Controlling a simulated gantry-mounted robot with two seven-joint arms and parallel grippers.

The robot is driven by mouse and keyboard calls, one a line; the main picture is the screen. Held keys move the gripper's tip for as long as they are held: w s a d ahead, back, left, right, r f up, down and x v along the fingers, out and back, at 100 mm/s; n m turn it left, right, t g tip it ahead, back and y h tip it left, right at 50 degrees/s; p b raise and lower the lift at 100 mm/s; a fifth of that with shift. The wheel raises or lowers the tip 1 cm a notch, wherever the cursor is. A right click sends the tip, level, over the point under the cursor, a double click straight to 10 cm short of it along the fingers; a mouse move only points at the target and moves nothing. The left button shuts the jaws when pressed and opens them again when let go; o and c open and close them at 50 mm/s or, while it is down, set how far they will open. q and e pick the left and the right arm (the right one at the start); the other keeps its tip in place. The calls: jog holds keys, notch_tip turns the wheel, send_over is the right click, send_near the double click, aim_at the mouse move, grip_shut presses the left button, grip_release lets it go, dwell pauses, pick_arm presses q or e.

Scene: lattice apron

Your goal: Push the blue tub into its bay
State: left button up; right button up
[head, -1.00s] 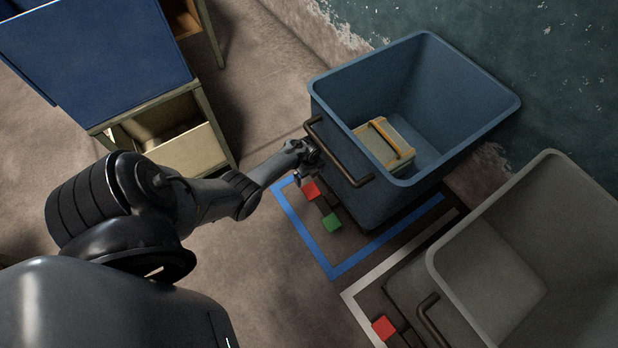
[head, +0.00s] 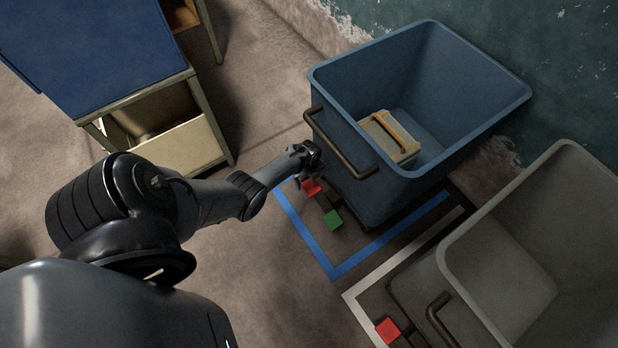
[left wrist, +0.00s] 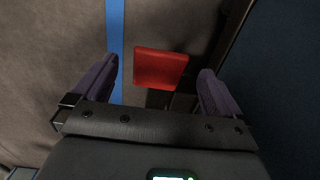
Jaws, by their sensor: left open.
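The blue tub (head: 385,195) stands upright, partly over the bay marked by blue tape (head: 337,271) on the floor. A dark handle (head: 340,147) runs along its near side. Low at that side are a red pedal (head: 311,186) and a green pedal (head: 333,220). My left gripper (head: 305,175) is open and empty, just above the red pedal and beside the tub's handle. In the left wrist view the red pedal (left wrist: 160,68) shows between the spread fingers; whether they touch it I cannot tell. The tub's dark side (left wrist: 290,80) is at the right there. My right gripper is out of view.
A grey tub (head: 480,265) with its own red pedal (head: 387,331) and white floor tape (head: 362,308) stands at the lower right. A blue-topped cabinet (head: 95,60) with an open drawer is at the upper left. A box (head: 388,140) lies inside the blue tub. Floor between is clear.

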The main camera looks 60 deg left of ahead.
aim_at(309, 183)
pick_arm(q)
jog(key=shift+f+b, duration=1.3)
jog(key=shift+f, duration=0.7)
jog(key=c, duration=0.6)
grip_shut()
